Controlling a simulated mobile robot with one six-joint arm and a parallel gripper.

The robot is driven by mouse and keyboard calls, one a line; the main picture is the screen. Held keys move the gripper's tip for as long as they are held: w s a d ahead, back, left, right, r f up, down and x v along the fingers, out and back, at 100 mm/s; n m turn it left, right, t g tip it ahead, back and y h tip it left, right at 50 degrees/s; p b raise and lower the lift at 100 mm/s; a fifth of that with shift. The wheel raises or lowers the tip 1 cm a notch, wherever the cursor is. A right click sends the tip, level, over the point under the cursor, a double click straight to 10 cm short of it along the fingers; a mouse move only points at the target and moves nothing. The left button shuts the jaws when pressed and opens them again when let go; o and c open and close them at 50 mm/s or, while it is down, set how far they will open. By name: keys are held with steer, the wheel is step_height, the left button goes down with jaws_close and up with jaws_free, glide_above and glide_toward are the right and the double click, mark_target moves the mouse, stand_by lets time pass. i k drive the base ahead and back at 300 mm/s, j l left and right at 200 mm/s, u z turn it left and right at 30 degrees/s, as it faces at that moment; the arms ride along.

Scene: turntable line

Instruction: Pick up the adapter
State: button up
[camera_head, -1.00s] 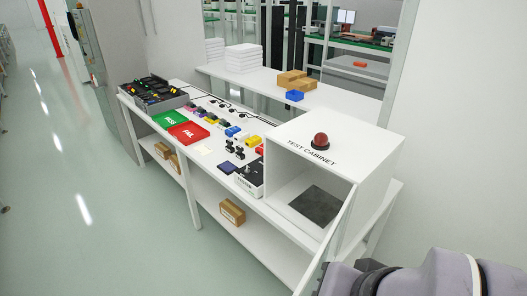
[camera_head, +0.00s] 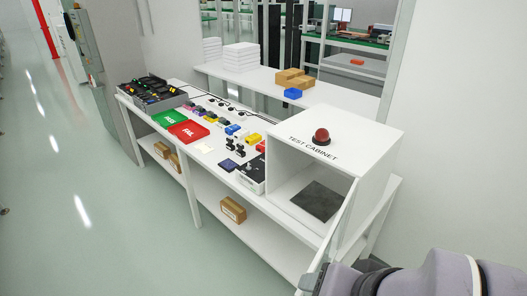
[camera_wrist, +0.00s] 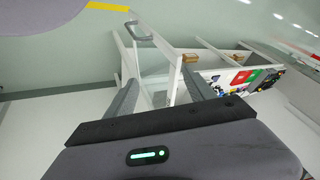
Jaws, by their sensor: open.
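I cannot tell which item is the adapter; the small parts on the bench are too small to make out. Candidates are black upright pieces (camera_head: 235,146), a blue block (camera_head: 233,130) and a yellow block (camera_head: 253,139) at the bench's middle. My gripper (camera_wrist: 162,84) shows in the wrist view, fingers apart and nothing between them, far from the small parts. In the head view only my arm shows at the lower right; the fingers are out of sight.
The white test cabinet (camera_head: 368,140) stands at the bench's near end, its door (camera_head: 340,222) swung open, with a dark mat (camera_head: 316,201) inside. A green tray (camera_head: 169,119), red tray (camera_head: 188,132) and grey bin (camera_head: 152,96) lie farther along. Left floor is clear.

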mark_target(259, 147)
steer(key=j+z, duration=0.25)
steer(key=j, duration=0.75)
steer(key=j+z, duration=0.25)
steer(key=j, duration=0.75)
steer(key=i+j+z, duration=0.3)
steer(key=i+j, duration=0.25)
steer(key=i+j+z, duration=0.1)
steer(key=i+j, duration=0.2)
steer(key=i+j+z, duration=0.15)
steer(key=j, duration=0.3)
steer(key=i+j+z, duration=0.15)
steer(key=i+j, duration=0.15)
steer(key=i+j+z, duration=0.15)
steer(key=j, duration=0.35)
steer(key=i+j+z, duration=0.1)
steer(key=i+j, duration=0.15)
steer(key=j, duration=0.2)
